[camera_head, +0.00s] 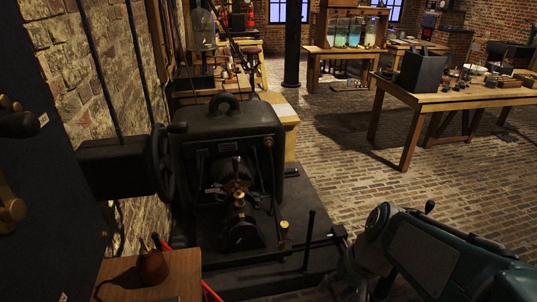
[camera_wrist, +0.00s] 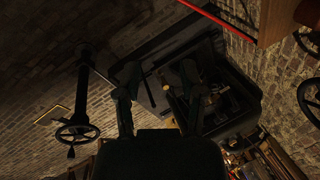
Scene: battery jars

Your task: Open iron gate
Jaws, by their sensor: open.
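I cannot pick out an iron gate for certain in either view. A black iron machine (camera_head: 228,125) with a ring handle on top and brass fittings in its open front stands left of centre in the head view; it also shows in the wrist view (camera_wrist: 240,112). A dark handwheel (camera_head: 161,166) stands at its left side. My gripper (camera_wrist: 158,78) is open in the wrist view, its two dark fingers apart with nothing seen held between them. The machine lies behind its right finger. In the head view my teal arm is at lower right, and the gripper cannot be made out.
Another handwheel (camera_wrist: 77,132) on a dark post shows at left in the wrist view. A brick wall (camera_head: 80,70) runs along the left. A wooden table (camera_head: 455,100) stands at right, and a jar rack (camera_head: 345,35) at the back. The brick floor (camera_head: 345,165) between is open.

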